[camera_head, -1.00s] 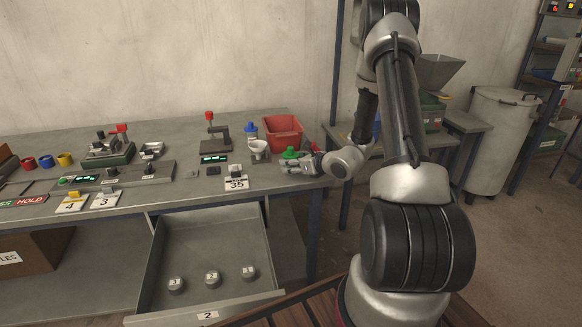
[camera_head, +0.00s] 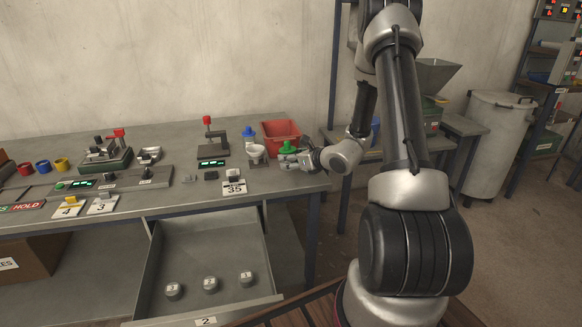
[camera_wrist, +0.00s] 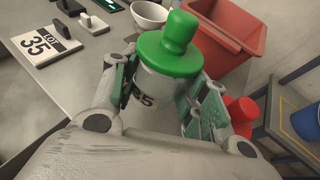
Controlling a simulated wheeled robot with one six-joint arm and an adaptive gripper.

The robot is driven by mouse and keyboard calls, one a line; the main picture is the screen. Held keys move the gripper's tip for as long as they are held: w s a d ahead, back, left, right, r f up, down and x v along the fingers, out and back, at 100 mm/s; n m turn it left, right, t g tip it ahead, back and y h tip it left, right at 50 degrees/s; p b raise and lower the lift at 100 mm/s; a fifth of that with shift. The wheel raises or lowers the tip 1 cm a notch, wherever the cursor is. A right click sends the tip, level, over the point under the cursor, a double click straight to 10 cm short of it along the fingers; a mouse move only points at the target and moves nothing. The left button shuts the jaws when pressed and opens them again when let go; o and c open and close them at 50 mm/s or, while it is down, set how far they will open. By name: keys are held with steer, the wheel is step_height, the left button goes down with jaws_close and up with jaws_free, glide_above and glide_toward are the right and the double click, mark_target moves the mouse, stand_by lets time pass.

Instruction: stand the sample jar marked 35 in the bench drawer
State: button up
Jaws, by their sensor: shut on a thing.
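The sample jar (camera_wrist: 155,84) is clear with a green stoppered lid, and a partly covered "35" shows on its side in the wrist view. My gripper (camera_wrist: 160,100) is shut around its body; in the head view my gripper (camera_head: 291,160) holds the jar (camera_head: 287,147) upright at the bench's right end, apparently slightly above the top. The bench drawer (camera_head: 232,240) is pulled open below and left of it. Several round grey pieces, numbered, sit toward its front; its back part is bare.
A red bin (camera_head: 282,131), white bowl (camera_head: 256,153) and blue-capped bottle (camera_head: 249,138) stand close behind and left of the jar. A 35 card (camera_head: 234,188) lies at the bench edge. A red-topped thing (camera_wrist: 241,111) is beside my gripper.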

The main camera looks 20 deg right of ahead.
mark_target(289, 142)
step_height(289, 142, up, 6)
steer(key=shift+r, duration=0.2)
